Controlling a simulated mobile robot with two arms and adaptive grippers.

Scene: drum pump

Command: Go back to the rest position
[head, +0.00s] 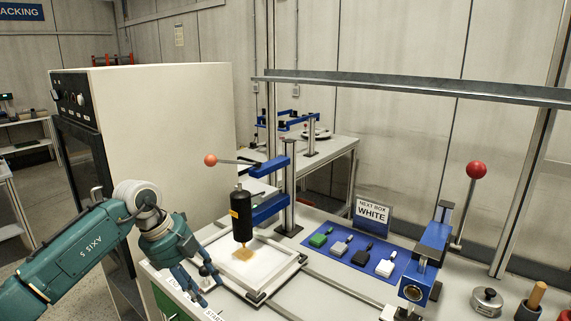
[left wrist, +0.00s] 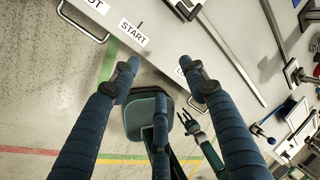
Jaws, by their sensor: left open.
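My left gripper (head: 203,288) is open and empty at the front left edge of the bench, in front of the white framed tray (head: 262,293). In the left wrist view its dark blue fingers (left wrist: 160,85) are spread wide with nothing between them. They point at the bench edge and a START label (left wrist: 133,32). My right gripper does not show in the head view.
A blue mat (head: 340,247) holds several coloured blocks by a NEXT BOX WHITE sign (head: 372,214). A blue lever press (head: 428,255) stands right. A tall cream cabinet (head: 170,120) stands behind my left arm.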

